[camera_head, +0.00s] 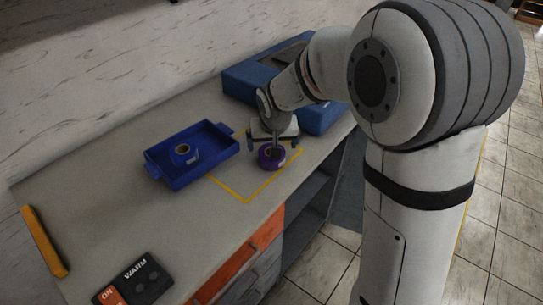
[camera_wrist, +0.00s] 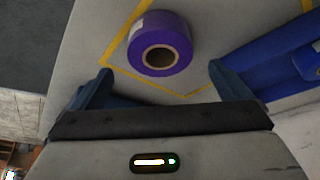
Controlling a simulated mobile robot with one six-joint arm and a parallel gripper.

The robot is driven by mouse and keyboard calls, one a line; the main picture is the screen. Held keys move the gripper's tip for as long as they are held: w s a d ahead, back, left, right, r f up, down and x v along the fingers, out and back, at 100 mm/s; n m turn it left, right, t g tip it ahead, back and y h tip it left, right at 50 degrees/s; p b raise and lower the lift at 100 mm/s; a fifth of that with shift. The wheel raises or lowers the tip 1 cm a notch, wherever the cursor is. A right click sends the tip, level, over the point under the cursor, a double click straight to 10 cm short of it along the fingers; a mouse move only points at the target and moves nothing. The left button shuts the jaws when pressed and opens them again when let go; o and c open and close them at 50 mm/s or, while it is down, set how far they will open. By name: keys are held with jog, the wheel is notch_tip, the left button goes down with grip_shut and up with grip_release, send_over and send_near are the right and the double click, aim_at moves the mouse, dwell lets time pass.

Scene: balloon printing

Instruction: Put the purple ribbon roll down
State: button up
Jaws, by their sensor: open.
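The purple ribbon roll (camera_head: 271,156) sits on the counter inside the yellow-taped outline (camera_head: 247,199). In the wrist view the purple ribbon roll (camera_wrist: 161,43) shows its brown core, with the yellow tape (camera_wrist: 112,47) around it. My gripper (camera_head: 273,142) is just above and behind the roll in the head view. In the wrist view my gripper's fingers (camera_wrist: 158,88) are spread wide and empty, with the roll beyond their tips and apart from them.
A blue tray (camera_head: 207,176) holding a blue ribbon roll (camera_head: 183,153) stands left of the outline. A large blue machine (camera_head: 240,85) is at the back. A control box (camera_head: 133,280) and a yellow bar (camera_head: 44,241) lie at the front left. The counter's front edge is close to the outline.

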jog(key=x, duration=0.5)
jog(key=shift+s+f, duration=0.1)
jog(key=shift+s, duration=0.2)
jog(key=shift+c, duration=0.5)
jog(key=c, duration=1.1)
